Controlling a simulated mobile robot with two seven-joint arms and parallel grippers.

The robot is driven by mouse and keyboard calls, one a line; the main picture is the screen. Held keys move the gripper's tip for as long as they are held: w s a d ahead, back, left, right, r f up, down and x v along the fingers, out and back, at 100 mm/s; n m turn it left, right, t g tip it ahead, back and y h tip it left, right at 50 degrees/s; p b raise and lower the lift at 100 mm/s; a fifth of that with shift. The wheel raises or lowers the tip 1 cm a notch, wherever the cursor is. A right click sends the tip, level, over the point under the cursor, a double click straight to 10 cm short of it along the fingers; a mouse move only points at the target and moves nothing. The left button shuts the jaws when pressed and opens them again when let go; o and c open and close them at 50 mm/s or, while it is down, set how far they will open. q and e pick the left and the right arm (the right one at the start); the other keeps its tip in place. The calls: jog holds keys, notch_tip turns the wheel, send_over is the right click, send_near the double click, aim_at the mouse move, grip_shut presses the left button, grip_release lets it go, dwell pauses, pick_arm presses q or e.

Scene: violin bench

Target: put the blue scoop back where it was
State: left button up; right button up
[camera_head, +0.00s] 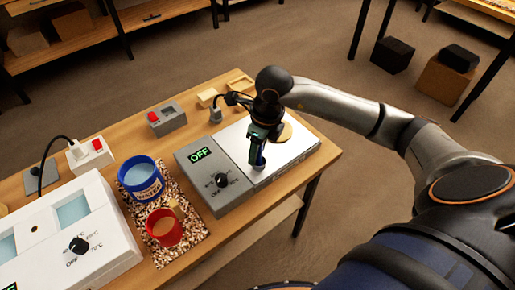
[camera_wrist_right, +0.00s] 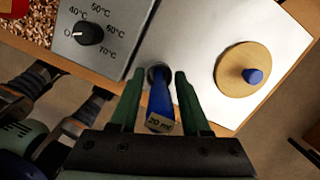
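The blue scoop (camera_wrist_right: 160,100) has a 20 ml label on the end of its handle. In the right wrist view it lies between the two green fingers of my right gripper (camera_wrist_right: 160,76), with a narrow gap showing on each side. In the head view my right gripper (camera_head: 260,146) points down over the silver plate (camera_head: 301,150), and a bit of the blue scoop (camera_head: 259,163) shows below it. Whether the scoop touches the plate I cannot tell. My left gripper is not in view.
A round wooden disc with a blue knob (camera_wrist_right: 243,70) sits on the plate beside the gripper. The grey control box (camera_head: 215,180) reads OFF. A blue tub (camera_head: 141,181) and red cup (camera_head: 164,228) stand on a speckled mat. A white bath unit (camera_head: 106,250) is at left.

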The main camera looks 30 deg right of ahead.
jog(key=shift+o, duration=0.3)
jog(key=shift+r, duration=0.1)
jog(key=shift+r, duration=0.25)
notch_tip(320, 180, up, 12)
jog(key=s, duration=0.1)
jog(key=shift+s+d+f, duration=0.25)
jog(key=shift+s+d, duration=0.05)
jog(key=shift+d, duration=0.15)
